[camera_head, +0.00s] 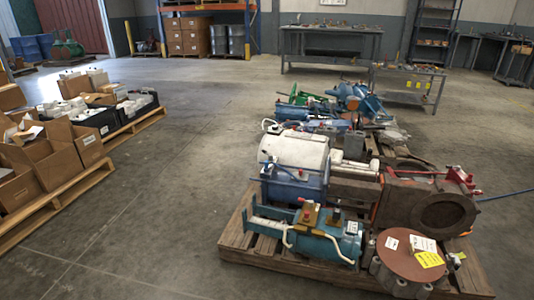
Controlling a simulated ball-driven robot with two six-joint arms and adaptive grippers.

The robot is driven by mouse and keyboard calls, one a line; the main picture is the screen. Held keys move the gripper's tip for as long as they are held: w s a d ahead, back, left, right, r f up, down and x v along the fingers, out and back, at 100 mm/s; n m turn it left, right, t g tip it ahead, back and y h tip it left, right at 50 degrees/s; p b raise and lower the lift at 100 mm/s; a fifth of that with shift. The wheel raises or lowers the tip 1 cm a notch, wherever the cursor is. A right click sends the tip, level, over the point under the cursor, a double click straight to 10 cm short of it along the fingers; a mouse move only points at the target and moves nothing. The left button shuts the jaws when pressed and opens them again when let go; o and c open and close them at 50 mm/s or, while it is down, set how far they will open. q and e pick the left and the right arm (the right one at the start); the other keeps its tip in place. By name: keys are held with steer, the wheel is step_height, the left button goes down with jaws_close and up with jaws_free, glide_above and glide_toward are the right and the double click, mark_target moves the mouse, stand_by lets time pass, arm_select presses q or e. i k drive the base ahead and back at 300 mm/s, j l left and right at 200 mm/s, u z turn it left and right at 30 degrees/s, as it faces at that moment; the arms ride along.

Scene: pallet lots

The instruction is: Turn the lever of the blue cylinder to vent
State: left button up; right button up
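A blue-teal cylinder (285,236) lies on its side at the front of the nearest wooden pallet (236,242). A brass-coloured fitting (308,215) with a small red part sits on top of it, and pale hoses run along its side. The red part may be the lever; it is too small to tell its position. Other blue bodies lie behind, among them a larger blue machine (312,187) with a white top. Neither of my grippers is in view.
Rusty brown machinery (428,203) and a round brown tagged disc (409,256) share the pallet on the right. More machines lie behind. Pallets with cardboard boxes (40,158) stand at left. Open concrete floor (165,205) lies between. Workbenches (330,50) and racking stand at the back.

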mark_target(270, 157)
steer(key=i+j, duration=0.4)
steer(key=i, duration=0.15)
steer(key=i+j, duration=0.35)
steer(key=i, duration=0.2)
steer(key=i+j, duration=0.4)
steer(key=i, duration=0.15)
